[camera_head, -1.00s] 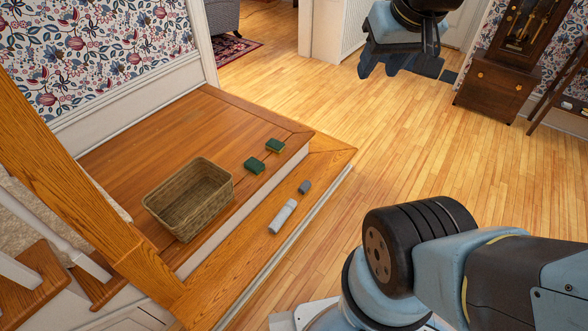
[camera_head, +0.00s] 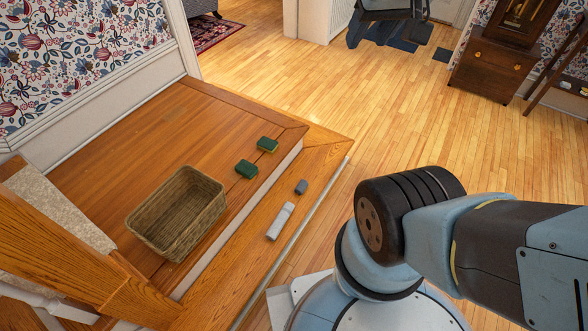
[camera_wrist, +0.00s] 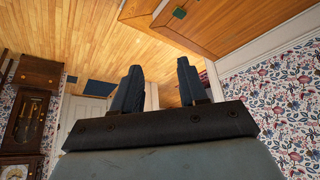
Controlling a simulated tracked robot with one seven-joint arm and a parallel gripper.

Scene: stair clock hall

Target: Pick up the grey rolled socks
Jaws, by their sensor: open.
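A small dark grey roll (camera_head: 301,187), which looks like the grey rolled socks, lies on the lower wooden step near its front edge. A longer pale grey object (camera_head: 280,221) lies just nearer on the same step; I cannot tell what it is. My gripper (camera_wrist: 158,66) is open and empty in the wrist view, with its two dark fingers apart. The wrist view does not show the roll.
A wicker basket (camera_head: 177,212) stands on the upper landing. Two green sponge-like blocks (camera_head: 246,169) (camera_head: 267,145) lie beside it. A wooden banister (camera_head: 70,255) is at lower left. A clock cabinet (camera_head: 494,72) stands at upper right. The middle floor is clear.

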